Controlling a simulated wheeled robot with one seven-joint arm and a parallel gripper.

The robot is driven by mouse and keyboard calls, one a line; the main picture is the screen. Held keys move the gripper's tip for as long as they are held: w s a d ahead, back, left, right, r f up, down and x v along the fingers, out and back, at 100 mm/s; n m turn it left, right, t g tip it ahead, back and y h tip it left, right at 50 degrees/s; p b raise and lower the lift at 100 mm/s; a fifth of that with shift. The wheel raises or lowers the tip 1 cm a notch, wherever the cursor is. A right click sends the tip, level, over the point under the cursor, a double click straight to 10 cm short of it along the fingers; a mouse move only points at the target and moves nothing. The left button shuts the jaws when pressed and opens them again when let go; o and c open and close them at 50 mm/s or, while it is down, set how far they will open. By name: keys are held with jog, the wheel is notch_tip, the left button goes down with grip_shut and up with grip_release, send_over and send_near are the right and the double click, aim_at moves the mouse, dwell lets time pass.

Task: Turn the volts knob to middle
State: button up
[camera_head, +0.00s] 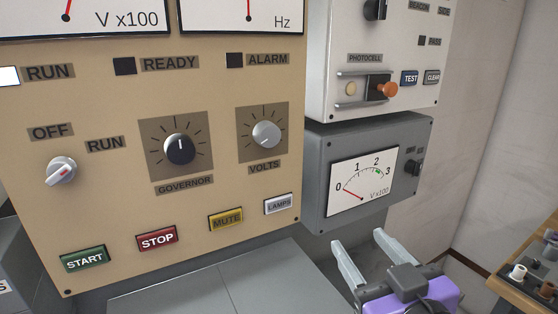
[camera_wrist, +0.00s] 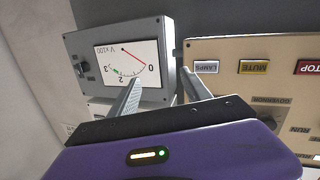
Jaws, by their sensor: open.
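The volts knob (camera_head: 266,135) is a small silver-grey round knob on a dark square plate with tick marks, above the VOLTS label on the tan panel (camera_head: 110,108). Its pointer mark is too faint to read. My gripper (camera_head: 358,240) is open and empty, low and to the right of the knob, apart from it, in front of the area below the grey meter box. In the wrist view my gripper (camera_wrist: 161,76) points toward the meter box and the panel edge, which appear upside down. The volts knob cannot be made out there.
The black governor knob (camera_head: 180,149) sits left of the volts knob. The LAMPS button (camera_head: 278,204) and MUTE button (camera_head: 226,219) are below. The grey meter box (camera_head: 318,184) is right of the panel, under a white photocell box (camera_head: 337,54). A wooden table (camera_head: 512,283) stands at far right.

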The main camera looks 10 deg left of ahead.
jog(key=a+r+y+b, duration=0.1)
jog(key=a+r+y, duration=0.1)
jog(key=a+r, duration=0.55)
jog(key=n+g+y, duration=0.1)
jog(key=n+y, duration=0.1)
jog(key=y, duration=0.1)
send_near(271, 138)
jog(key=w, duration=0.1)
jog(key=x, duration=0.7)
jog(key=shift+w+a, duration=0.15)
jog(key=shift+a, duration=0.3)
grip_shut()
